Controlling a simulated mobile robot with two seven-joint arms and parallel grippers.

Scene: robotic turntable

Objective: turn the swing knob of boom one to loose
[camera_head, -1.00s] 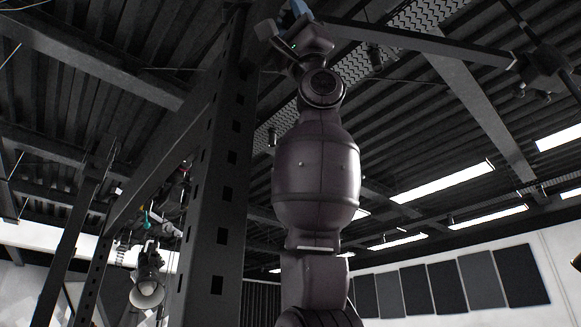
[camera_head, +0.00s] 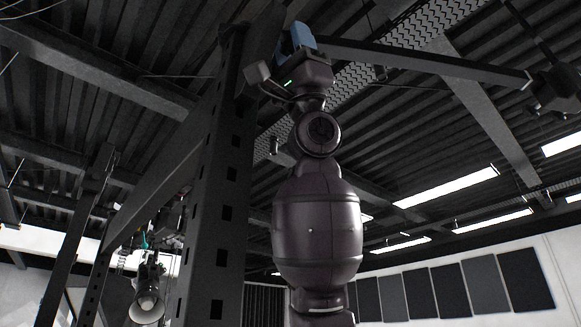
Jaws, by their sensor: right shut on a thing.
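My right arm rises through the middle of the head view, and its right gripper (camera_head: 297,38), with blue fingers, is up at the root of a dark boom (camera_head: 430,62). The boom runs from the top of a perforated dark post (camera_head: 222,190) out to the right. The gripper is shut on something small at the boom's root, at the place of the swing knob. The fingers and gripper body hide the knob, so its setting cannot be seen. My left gripper is not in view.
The perforated post stands close on the left of my right arm. Spotlights (camera_head: 147,303) hang at the lower left. A dark fixture (camera_head: 556,92) is near the boom's far end. Dark panels (camera_head: 460,290) line the white wall at the right.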

